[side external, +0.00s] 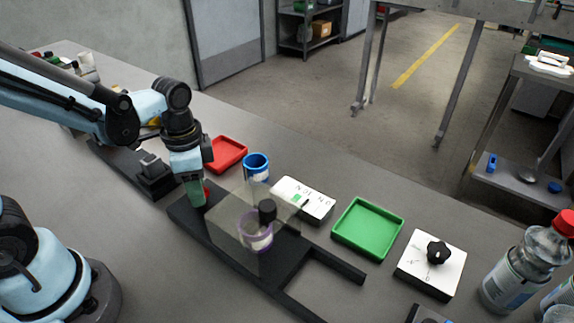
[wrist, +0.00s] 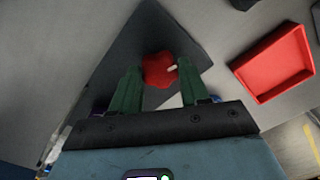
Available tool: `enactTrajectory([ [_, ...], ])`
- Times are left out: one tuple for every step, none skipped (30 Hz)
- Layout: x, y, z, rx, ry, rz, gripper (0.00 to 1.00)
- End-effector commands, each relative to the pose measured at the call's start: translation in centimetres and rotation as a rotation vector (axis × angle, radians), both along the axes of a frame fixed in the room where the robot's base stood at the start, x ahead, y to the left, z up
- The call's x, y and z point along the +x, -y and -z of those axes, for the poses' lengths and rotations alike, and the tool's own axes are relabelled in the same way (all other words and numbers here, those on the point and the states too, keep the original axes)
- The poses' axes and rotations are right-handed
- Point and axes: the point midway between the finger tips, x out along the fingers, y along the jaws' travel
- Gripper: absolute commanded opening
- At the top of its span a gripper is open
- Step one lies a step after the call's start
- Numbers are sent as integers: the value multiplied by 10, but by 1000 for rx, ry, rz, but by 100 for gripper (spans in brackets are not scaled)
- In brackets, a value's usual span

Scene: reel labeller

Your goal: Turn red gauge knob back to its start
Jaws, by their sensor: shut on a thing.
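The red gauge knob (wrist: 160,71) is a lobed knob with a pale pointer mark, which points right in the wrist view. It sits on the left end of the dark base plate (wrist: 150,30). My gripper (wrist: 157,74) has its two green fingers shut on it, one on each side. In the side view my gripper (side external: 194,196) points down at the plate's left end, and only a little of the red knob (side external: 207,190) shows beside the fingers. Any scale around the knob is not readable.
A clear panel (side external: 228,220) stands on the plate close right of my gripper, with a purple ring (side external: 255,232) by it. Behind are a red tray (side external: 228,151) and a blue cup (side external: 256,165). A green tray (side external: 367,228) and a black-knob box (side external: 431,265) lie to the right.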

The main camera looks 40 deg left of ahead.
Motion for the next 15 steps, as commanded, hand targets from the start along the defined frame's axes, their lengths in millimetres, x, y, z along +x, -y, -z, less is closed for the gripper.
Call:
enactTrajectory([
  [0, 0, 0, 0, 0, -45, 14],
  [0, 0, 0, 0, 0, -74, 14],
  [0, 0, 0, 0, 0, -112, 14],
  [0, 0, 0, 0, 0, -140, 14],
  [0, 0, 0, 0, 0, -169, 14],
  [0, 0, 0, 0, 0, -207, 14],
  [0, 0, 0, 0, 0, -235, 14],
  [0, 0, 0, 0, 0, -264, 14],
  [0, 0, 0, 0, 0, -302, 14],
  [0, 0, 0, 0, 0, -330, 14],
  [0, 0, 0, 0, 0, -359, 14],
  [0, 0, 0, 0, 0, -397, 14],
  [0, 0, 0, 0, 0, -425, 14],
  [0, 0, 0, 0, 0, -454, 14],
  [0, 0, 0, 0, 0, -492, 14],
])
